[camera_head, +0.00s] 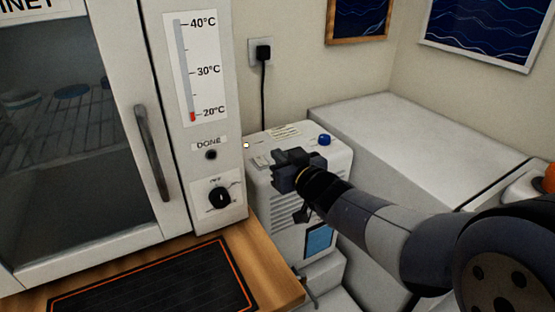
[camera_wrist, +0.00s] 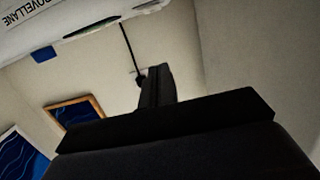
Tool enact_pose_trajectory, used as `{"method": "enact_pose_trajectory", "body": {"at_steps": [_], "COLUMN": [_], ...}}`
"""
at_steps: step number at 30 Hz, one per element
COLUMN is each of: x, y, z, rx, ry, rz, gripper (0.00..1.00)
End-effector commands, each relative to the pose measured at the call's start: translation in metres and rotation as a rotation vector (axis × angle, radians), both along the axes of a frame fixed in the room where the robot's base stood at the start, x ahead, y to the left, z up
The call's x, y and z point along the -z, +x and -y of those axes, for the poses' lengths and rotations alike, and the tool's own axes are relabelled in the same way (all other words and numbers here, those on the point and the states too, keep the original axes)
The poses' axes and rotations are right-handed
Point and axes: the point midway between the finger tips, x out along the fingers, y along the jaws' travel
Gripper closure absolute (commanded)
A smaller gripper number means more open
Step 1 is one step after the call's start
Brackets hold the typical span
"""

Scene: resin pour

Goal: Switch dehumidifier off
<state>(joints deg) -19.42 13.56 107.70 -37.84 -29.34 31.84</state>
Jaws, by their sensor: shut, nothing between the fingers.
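The dehumidifier (camera_head: 335,165) is a white box with side vents, standing between the cabinet and the long white box. On its top are a blue knob (camera_head: 324,140), a label and a small pale switch-like piece (camera_head: 262,161) near the left edge. Its position, on or off, is too small to tell. My gripper (camera_head: 280,172) is shut and empty, in front of the dehumidifier's upper part and hiding some of it. I cannot tell whether it touches. In the wrist view, the gripper (camera_wrist: 156,84) points at the wall, and the dehumidifier's edge (camera_wrist: 75,22) shows at the upper left.
A curing cabinet (camera_head: 215,120) with thermometer strip and black dial (camera_head: 220,197) stands close on the left. A black mat (camera_head: 150,285) lies on the wooden top before it. A black plug (camera_head: 263,52) and cord hang on the wall behind. A long white box (camera_head: 400,125) is right.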

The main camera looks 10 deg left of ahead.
Motion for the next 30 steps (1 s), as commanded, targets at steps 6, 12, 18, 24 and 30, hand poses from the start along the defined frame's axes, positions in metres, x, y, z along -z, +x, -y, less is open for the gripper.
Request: {"method": "enact_pose_trajectory", "body": {"at_steps": [6, 12, 18, 24, 30], "x": [0.007, 0.012, 0.041, 0.05, 0.05], "y": [0.034, 0.064, 0.067, 0.067, 0.068], "z": [-0.027, -0.049, -0.051, -0.051, -0.051], "rx": [-0.002, -0.001, 0.0, 0.0, 0.0], "ry": [0.0, 0.0, 0.001, 0.0, 0.0], "rz": [-0.002, -0.001, -0.004, -0.002, -0.001], "gripper": [1.0, 1.0, 1.0, 1.0, 1.0]}}
